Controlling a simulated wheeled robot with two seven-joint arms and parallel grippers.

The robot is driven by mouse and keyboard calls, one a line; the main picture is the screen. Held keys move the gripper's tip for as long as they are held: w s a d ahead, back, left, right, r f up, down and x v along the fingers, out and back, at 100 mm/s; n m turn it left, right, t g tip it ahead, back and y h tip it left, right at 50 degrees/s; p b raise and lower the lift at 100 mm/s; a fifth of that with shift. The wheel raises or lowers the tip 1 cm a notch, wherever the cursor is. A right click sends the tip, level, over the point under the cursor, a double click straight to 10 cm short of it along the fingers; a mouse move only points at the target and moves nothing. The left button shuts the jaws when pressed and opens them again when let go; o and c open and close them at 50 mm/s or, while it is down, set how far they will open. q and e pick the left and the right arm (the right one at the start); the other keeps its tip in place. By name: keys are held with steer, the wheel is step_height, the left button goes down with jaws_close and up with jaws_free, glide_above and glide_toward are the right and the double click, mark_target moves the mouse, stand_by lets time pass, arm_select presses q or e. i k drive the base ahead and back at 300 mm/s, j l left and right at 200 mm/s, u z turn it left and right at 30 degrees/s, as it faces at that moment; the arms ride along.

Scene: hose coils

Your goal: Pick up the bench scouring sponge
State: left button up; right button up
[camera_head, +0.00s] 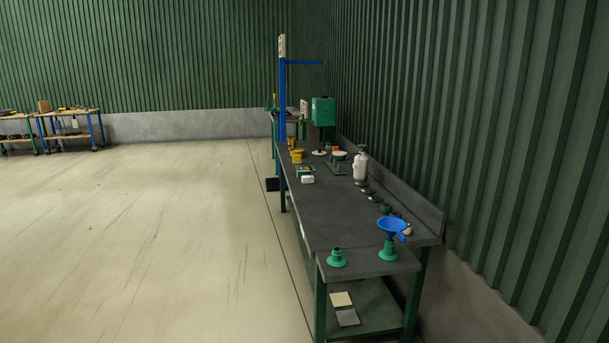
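I cannot make out the scouring sponge for certain. A small flat item with green and pale parts (305,170) lies on the dark workbench (320,212), near its left edge; it is too small to identify. A small white block (308,180) lies just in front of it. A beige flat pad (341,299) and a grey flat pad (347,317) lie on the lower shelf at the bench's near end. Neither of my grippers is in view.
Carts (72,125) stand far left.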

mark_target(303, 173)
steer(key=i+j+u, duration=0.35)
steer(key=i, duration=0.5)
steer(key=i+u, duration=0.35)
steer(key=i, duration=0.45)
steer(key=i+z, duration=0.15)
steer(key=i, duration=0.3)
steer(key=i+j+z, duration=0.1)
steer(key=i, duration=0.35)
steer(key=i+j+z, duration=0.15)
steer(key=i, duration=0.3)
steer(key=i+j+z, duration=0.1)
steer(key=i, duration=0.35)
steer(key=j, duration=0.1)
